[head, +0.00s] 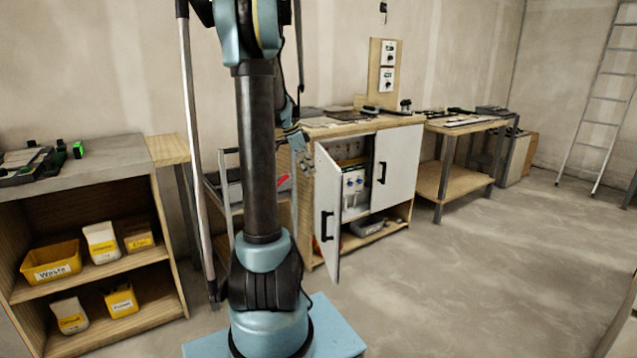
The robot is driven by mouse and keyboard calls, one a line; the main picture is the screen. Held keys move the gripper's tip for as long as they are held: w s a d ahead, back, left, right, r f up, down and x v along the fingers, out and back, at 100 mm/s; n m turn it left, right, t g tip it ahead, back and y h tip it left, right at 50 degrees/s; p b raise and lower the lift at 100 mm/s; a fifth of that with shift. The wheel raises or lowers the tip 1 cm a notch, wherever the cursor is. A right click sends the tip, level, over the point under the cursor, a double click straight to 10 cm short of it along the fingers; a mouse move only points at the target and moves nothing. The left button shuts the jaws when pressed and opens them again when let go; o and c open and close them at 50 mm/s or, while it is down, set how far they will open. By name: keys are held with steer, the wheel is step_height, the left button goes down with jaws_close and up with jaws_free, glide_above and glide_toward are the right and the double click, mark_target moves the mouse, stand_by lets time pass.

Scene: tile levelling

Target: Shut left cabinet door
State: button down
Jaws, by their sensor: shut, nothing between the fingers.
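The left cabinet door (328,195) is white with a black handle (326,226) low on its face. It stands open, swung out toward the viewer from the left side of the cabinet. The white right cabinet door (400,160) is closed, with a black handle (382,173). Behind the open door, white and grey units and a panel show inside the cabinet. My gripper (306,163) hangs near the upper left of the left door. It is shut and holds nothing. Whether it touches the door cannot be told.
A workbench with tools (460,120) stands right of the cabinet. A left shelf unit (90,190) holds yellow and white bins. A grey step frame (225,190) stands beside my column. A ladder (602,110) leans on the far wall. The concrete floor (470,270) before the cabinet is clear.

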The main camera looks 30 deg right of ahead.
steer(key=s+d+f, duration=0.2)
steer(key=d+f, duration=0.5)
steer(key=f, duration=0.1)
steer(key=shift+s+f, duration=0.15)
steer(key=shift+f, duration=0.2)
steer(key=shift+d, duration=0.15)
